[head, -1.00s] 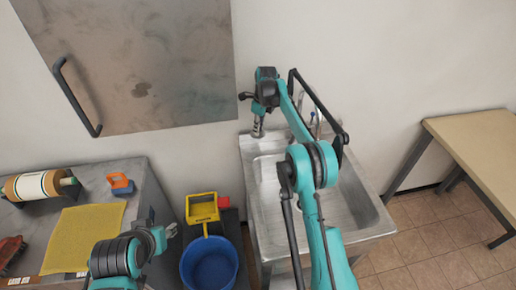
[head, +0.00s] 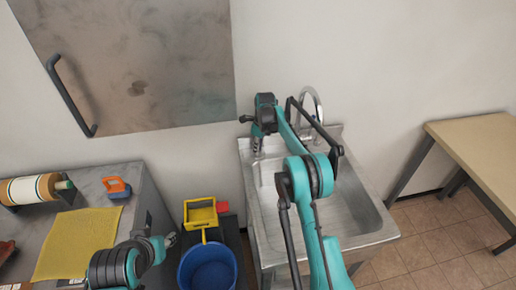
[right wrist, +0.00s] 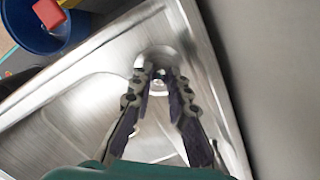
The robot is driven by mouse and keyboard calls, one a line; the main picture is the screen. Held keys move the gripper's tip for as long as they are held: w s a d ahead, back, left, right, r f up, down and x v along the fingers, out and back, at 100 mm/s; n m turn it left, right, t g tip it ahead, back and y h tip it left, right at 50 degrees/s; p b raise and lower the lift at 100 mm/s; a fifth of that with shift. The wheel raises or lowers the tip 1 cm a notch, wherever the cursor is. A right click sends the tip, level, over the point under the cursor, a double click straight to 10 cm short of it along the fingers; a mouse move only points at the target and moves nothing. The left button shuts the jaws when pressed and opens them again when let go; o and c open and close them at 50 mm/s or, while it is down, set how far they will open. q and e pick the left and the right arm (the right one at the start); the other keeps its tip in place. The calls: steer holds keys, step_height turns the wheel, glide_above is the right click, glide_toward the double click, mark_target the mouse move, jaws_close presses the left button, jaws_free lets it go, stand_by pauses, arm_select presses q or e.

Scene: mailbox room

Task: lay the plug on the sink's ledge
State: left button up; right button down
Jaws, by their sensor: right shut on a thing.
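The steel sink (head: 350,205) stands against the wall, with a flat ledge (head: 245,150) along its back and left side. My right gripper (head: 257,153) points down at the sink's back left corner. In the right wrist view its fingers (right wrist: 160,75) are shut on the plug (right wrist: 158,58), a small shiny round piece at the fingertips. The fingers partly hide it, and I cannot tell whether it touches the ledge.
A curved tap (head: 313,98) rises behind the basin, close to my right arm. A blue bucket (head: 207,268) and a yellow wringer (head: 201,213) stand left of the sink. A counter (head: 135,205) holds a yellow cloth (head: 75,245). A wooden table (head: 480,150) is at right.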

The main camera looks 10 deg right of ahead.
mark_target(261, 154)
steer(key=c, duration=1.5)
jaws_free()
steer(key=shift+f, duration=0.1)
steer(key=shift+o, duration=0.2)
steer(key=s+d+r+n+t+p, duration=0.1)
steer(key=s+r+n+p, duration=0.3)
steer(key=r, duration=0.7)
steer(key=s+r+n+t+b, duration=0.1)
steer(key=s+r+n, duration=0.3)
steer(key=r, duration=0.8)
steer(key=s+r+n+t, duration=0.3)
steer(key=s+n, duration=0.8)
steer(key=s, duration=1.3)
steer(key=s+f+n+t+h, duration=0.1)
steer(key=s+f+n, duration=0.6)
steer(key=s, duration=0.4)
steer(key=shift+d+f, duration=0.2)
steer(key=shift+d, duration=0.2)
